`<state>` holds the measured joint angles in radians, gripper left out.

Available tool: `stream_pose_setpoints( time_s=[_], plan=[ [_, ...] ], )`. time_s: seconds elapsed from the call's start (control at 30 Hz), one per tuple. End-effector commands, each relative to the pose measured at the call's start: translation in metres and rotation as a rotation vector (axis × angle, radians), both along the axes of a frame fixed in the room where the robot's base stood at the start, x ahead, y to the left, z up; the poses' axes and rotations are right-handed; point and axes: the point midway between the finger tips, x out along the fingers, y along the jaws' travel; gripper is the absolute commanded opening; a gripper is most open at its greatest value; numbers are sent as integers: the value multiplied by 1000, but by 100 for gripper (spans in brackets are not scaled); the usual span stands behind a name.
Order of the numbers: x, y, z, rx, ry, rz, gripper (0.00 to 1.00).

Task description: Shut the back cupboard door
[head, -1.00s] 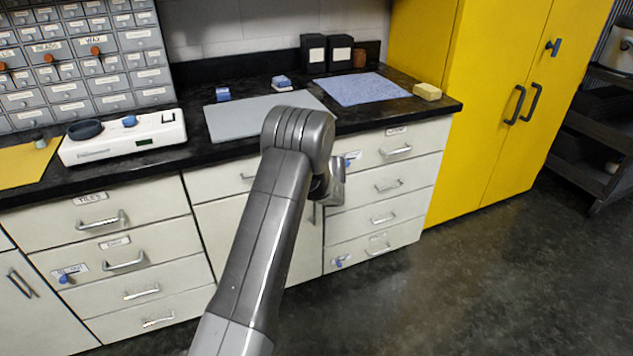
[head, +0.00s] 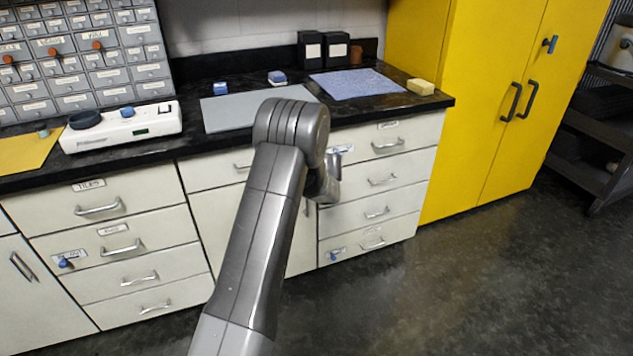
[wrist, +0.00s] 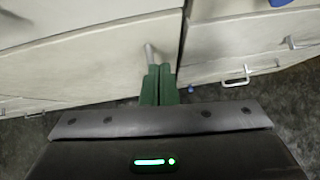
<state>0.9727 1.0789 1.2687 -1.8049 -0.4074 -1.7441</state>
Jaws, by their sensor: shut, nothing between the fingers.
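The back cupboard door (head: 232,215) is the plain cream panel under the middle of the counter, partly hidden behind my arm. In the wrist view the door (wrist: 90,62) fills the left middle, and its metal handle (wrist: 150,53) stands near its right edge. A dark line runs along that edge; I cannot tell whether the door is fully flush. My gripper (wrist: 159,85) shows its green fingers together and empty. They are at the handle's lower end in the picture; contact is unclear. In the head view the fingers are hidden behind my arm.
Drawer stacks flank the door: one left (head: 98,207), one right (head: 383,181). The black counter (head: 190,140) bears a grey mat (head: 232,112), a blue mat (head: 355,84) and a white device (head: 122,128). A yellow cabinet (head: 480,100) stands right. The floor (head: 430,290) at front right is clear.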

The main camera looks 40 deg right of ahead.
Motion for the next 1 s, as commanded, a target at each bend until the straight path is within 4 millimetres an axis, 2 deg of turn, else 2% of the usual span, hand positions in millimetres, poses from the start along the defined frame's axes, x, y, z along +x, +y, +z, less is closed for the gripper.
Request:
stream_pose_setpoints(
  time_s=[0.03, 0.5, 0.7, 1.0],
  plan=[
    [-6, 0, 8, -2, -1, -3, 0],
    [-56, 15, 58, -2, 1, -2, 0],
    [-64, 17, 65, -1, 1, -1, 0],
    [-64, 18, 65, -1, 1, -1, 0]
  ],
)
